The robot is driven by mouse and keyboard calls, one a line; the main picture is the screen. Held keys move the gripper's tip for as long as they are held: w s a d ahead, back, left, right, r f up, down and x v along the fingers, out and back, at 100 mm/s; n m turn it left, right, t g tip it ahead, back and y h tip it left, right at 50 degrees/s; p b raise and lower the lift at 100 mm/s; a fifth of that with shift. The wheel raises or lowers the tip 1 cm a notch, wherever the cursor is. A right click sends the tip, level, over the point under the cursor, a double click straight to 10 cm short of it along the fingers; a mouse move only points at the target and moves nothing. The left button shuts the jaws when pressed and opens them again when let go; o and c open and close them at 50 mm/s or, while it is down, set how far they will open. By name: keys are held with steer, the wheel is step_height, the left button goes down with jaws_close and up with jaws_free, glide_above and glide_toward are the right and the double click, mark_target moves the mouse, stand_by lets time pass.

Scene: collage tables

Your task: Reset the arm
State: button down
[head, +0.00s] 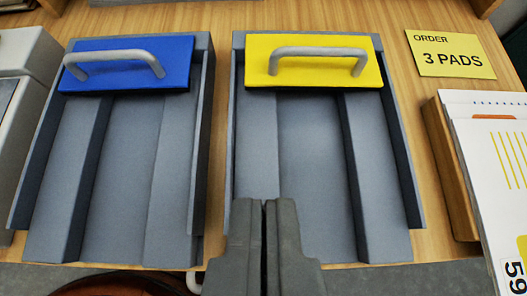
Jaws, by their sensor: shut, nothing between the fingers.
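My gripper (264,204) shows at the bottom middle, its two dark grey fingers pressed together with nothing between them. It is in front of the near edge of the right grey tray (310,150), overlapping its lower left part in the picture. That tray has a yellow block with a grey handle (310,75) at its far end. To the left, a second grey tray (125,170) has a blue block with a grey handle (125,78) at its far end.
A yellow card reading "ORDER 3 PADS" (450,54) lies at the back right. A wooden holder (452,165) with white papers (490,170) stands at the right. A pale grey object (25,85) is at the left edge. Bare wooden table (218,130) shows between the trays.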

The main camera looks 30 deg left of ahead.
steer(key=s+a+r+m+t+h, duration=0.2)
steer(key=s+a+r+m+t, duration=0.1)
steer(key=s+r, duration=0.4)
steer(key=s+a+r+m+t+h, duration=0.2)
steer(key=s+r+t, duration=0.4)
steer(key=r, duration=0.4)
steer(key=shift+s+a+r+m+h, duration=0.35)
steer(key=shift+s+m+h, duration=0.35)
steer(key=shift+m, duration=0.4)
steer(key=shift+w, duration=0.1)
